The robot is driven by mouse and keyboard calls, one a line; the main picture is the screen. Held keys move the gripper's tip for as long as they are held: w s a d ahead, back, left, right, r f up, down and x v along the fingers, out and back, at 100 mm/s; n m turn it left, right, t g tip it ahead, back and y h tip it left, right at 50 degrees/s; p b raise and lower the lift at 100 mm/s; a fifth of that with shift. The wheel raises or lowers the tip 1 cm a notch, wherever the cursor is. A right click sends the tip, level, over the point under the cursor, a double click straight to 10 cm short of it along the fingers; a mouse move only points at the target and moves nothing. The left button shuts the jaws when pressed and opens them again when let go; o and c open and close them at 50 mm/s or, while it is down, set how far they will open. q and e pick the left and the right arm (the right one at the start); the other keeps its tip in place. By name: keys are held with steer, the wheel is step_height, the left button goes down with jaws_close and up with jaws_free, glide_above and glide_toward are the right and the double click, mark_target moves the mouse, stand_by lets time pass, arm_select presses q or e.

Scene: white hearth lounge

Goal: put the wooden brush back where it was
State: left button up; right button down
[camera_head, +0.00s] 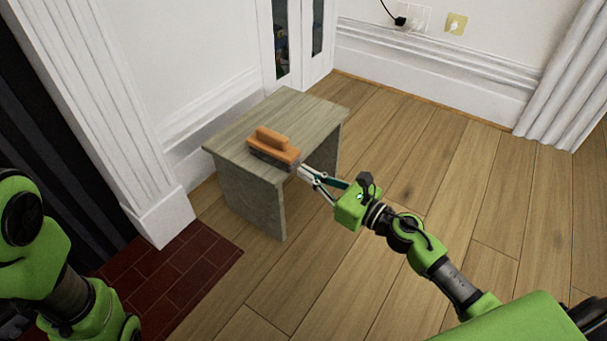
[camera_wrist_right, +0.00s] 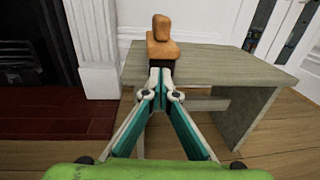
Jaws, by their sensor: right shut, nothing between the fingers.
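The wooden brush (camera_head: 272,145), with an orange-brown handle and dark bristles, rests on the small wooden table (camera_head: 303,105), at its near edge. In the right wrist view the brush (camera_wrist_right: 161,48) is straight beyond the fingertips. My right gripper (camera_head: 303,171) is at the right end of the brush, by the table edge. Its fingers (camera_wrist_right: 161,82) are closed together with nothing between them. They hide the brush's lower part in the wrist view, and I cannot tell whether they touch it. My left arm shows at the left edge, but its gripper is out of view.
A white wall and pilaster (camera_head: 115,110) stand left of the table, beside a dark fireplace with a red brick hearth (camera_head: 185,275). A white glass-fronted cabinet (camera_head: 304,40) is behind the table. The wooden floor (camera_head: 430,170) to the right is clear apart from my arm.

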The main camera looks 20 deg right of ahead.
mark_target(282, 159)
steer(key=shift+w+a, duration=0.35)
steer(key=shift+w, duration=0.3)
steer(key=x, duration=0.7)
steer(key=shift+w+a, duration=0.1)
